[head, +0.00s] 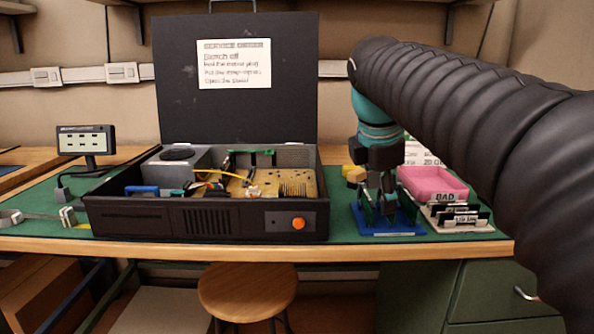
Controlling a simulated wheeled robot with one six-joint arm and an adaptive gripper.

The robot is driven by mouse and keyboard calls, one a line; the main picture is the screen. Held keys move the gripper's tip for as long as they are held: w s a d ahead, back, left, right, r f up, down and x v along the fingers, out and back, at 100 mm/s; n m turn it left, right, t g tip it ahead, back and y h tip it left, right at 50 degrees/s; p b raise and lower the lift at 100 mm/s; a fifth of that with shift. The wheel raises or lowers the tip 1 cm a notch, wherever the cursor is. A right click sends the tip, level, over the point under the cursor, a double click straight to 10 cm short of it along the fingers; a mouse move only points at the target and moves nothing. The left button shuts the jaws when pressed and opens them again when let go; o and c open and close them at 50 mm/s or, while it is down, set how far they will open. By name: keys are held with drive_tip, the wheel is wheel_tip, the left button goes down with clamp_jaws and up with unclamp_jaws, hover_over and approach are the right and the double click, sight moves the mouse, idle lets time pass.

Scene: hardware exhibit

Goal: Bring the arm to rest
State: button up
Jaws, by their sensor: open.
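My arm comes in from the right, covered in a black ribbed sleeve, and bends down at a teal wrist. My gripper (377,205) points down over a blue rack (385,229) on the green mat, at the right of the open black case. The fingers are dark and open. They overlap dark upright parts of the rack, so I cannot tell whether they touch it or whether anything stands between them.
The open black case (180,223) has its lid (238,115) up with a printed sheet. A small display (85,141) and a strap (35,216) are at left. A stool (248,290) stands in front.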

drive_tip(key=s+d+f+m+t+y, duration=0.1)
drive_tip(key=s+f+m+y, duration=0.1)
drive_tip(key=s+f+m, duration=1.7)
drive_tip(key=shift+s+f+t, duration=0.25)
drive_tip(key=shift+f+t, duration=0.15)
drive_tip(key=shift+f, duration=0.2)
drive_tip(key=shift+d, duration=0.1)
